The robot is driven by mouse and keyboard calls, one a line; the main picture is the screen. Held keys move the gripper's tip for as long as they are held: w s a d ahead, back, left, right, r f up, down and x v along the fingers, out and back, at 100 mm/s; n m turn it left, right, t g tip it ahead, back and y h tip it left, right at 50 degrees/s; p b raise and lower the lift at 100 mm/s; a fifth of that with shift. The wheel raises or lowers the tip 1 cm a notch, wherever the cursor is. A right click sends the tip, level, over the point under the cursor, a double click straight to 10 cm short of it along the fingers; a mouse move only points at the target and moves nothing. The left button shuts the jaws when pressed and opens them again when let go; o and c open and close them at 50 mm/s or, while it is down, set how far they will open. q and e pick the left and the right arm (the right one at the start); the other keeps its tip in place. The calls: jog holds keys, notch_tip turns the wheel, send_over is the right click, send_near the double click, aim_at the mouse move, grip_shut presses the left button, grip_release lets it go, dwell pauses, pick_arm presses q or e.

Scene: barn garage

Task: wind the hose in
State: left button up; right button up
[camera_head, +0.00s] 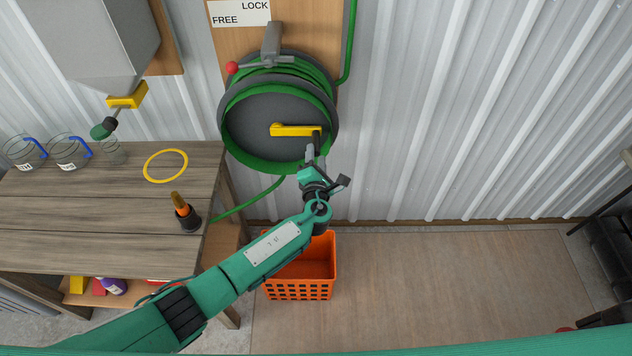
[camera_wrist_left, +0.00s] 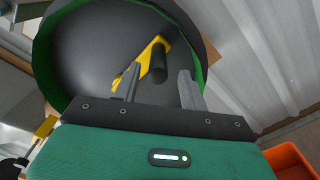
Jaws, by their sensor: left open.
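The hose reel (camera_head: 262,126) is a dark drum with green rims, mounted on a wooden board on the wall. Green hose (camera_head: 310,66) is wound on it, and a length (camera_head: 250,201) hangs from below toward the workbench. A yellow crank (camera_head: 292,129) lies across the drum's face, with a dark handle (camera_head: 317,140) at its right end. My left gripper (camera_head: 312,152) is open at this handle. In the left wrist view the handle (camera_wrist_left: 157,64) stands between the two fingers (camera_wrist_left: 158,90), with gaps visible. My right gripper is not in view.
A lever with a red knob (camera_head: 232,68) sits above the reel, under a LOCK/FREE sign (camera_head: 240,12). An orange basket (camera_head: 300,290) stands on the floor below my arm. A workbench (camera_head: 110,215) with jars, a yellow ring (camera_head: 165,166) and a small pot is at left.

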pick_arm(q)
jog(key=s+b, duration=0.1)
jog(key=s, duration=0.9)
jog(key=shift+s+a, duration=0.15)
jog(key=shift+a, duration=0.05)
jog(key=shift+f, duration=0.1)
